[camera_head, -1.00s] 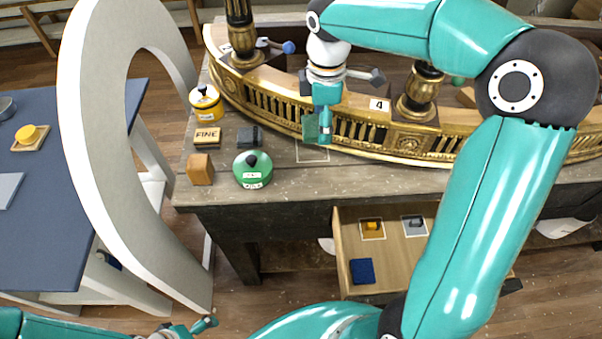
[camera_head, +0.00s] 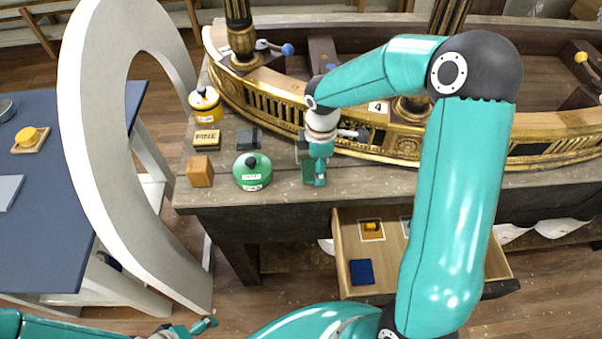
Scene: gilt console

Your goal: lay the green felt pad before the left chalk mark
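My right gripper (camera_head: 318,172) is over the front of the wooden bench. A dark green flat piece, which looks like the green felt pad (camera_head: 307,173), is at its fingertips and seems gripped. Whether the pad touches the bench top is not clear. The pale chalk outline (camera_head: 299,148) shows only in part behind the gripper, which hides the rest; the pad is on its near side. My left gripper (camera_head: 187,330) is at the bottom edge, low and away from the bench; its fingers are not clear.
A green round pot (camera_head: 252,172) stands just left of the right gripper. An orange-brown block (camera_head: 200,171), FINE block (camera_head: 207,139), dark block (camera_head: 249,138) and yellow pot (camera_head: 205,104) are further left. The gilt balustrade (camera_head: 280,110) curves behind. An open drawer (camera_head: 390,270) holds a blue pad (camera_head: 361,272).

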